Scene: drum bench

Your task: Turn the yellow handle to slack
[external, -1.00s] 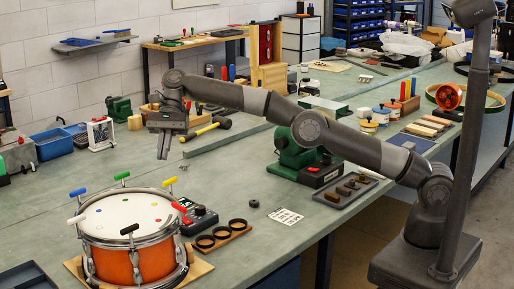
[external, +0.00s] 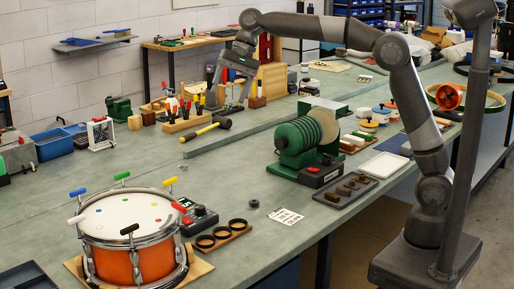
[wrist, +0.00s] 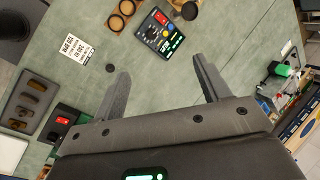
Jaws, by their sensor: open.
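The orange drum (external: 133,263) with a white head stands on a wooden board at the front left of the bench. Coloured handles ring its rim. The yellow handle (external: 170,182) is on the far right part of the rim, beside the green handle (external: 122,176). My gripper (external: 228,104) is open and empty, high over the back of the bench and far from the drum. Its spread fingers also show in the wrist view (wrist: 160,67). The yellow handle cannot be made out in the wrist view.
A control box (external: 201,219) and a holder with dark rings (external: 218,235) are right of the drum. A green machine (external: 290,139), a dark tray (external: 346,189) and a mallet (external: 207,131) lie farther back. Bench between drum and mallet is mostly clear.

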